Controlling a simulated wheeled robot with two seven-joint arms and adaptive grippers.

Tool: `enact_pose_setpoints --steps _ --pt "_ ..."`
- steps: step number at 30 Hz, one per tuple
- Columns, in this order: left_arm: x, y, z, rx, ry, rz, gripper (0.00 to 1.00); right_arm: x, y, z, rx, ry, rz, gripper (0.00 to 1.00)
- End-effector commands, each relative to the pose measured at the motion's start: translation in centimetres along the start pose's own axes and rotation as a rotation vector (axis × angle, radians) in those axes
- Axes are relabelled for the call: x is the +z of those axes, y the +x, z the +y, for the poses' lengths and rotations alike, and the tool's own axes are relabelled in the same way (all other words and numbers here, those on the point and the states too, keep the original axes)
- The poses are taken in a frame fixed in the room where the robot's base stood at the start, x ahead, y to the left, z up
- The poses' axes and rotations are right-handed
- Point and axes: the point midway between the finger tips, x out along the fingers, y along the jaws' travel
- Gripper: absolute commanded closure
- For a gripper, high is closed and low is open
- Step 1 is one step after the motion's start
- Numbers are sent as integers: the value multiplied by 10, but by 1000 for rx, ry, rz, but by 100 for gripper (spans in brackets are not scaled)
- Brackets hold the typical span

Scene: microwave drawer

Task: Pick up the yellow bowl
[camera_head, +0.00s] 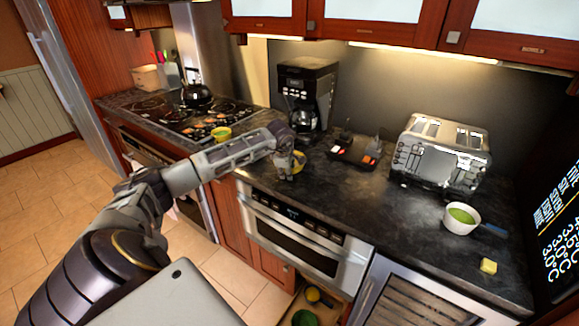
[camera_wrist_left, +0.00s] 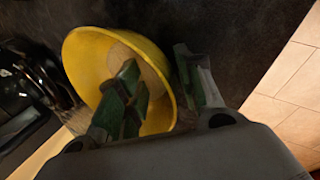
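The yellow bowl (camera_head: 300,158) is on the dark counter in front of the coffee maker, partly hidden by my left gripper (camera_head: 287,171). In the left wrist view the yellow bowl (camera_wrist_left: 88,58) looks tilted in the picture. The left gripper (camera_wrist_left: 160,92) straddles its wall there. One finger reaches inside the bowl and the other is outside the rim. A gap shows between the fingers, so the gripper looks open. I cannot tell whether either finger touches the bowl. My right gripper is not in view.
A coffee maker (camera_head: 306,92) stands behind the bowl. A black tray (camera_head: 358,150) and a toaster (camera_head: 440,152) are to its right. A small yellow-green cup (camera_head: 221,134) is near the stove (camera_head: 180,117). A white pan (camera_head: 461,219) is at the right. An open drawer (camera_head: 326,294) shows below.

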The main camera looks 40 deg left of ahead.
Motion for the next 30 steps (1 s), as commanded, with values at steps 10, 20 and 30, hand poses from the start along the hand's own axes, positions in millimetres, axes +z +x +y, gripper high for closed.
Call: enact_pose_setpoints --steps 10,20,30 --pt "0 0 0 0 0 0 83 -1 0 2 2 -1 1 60" --pt "0 0 0 0 0 0 100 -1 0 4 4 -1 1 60" --pt "0 -2 0 -4 1 1 100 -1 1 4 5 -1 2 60"
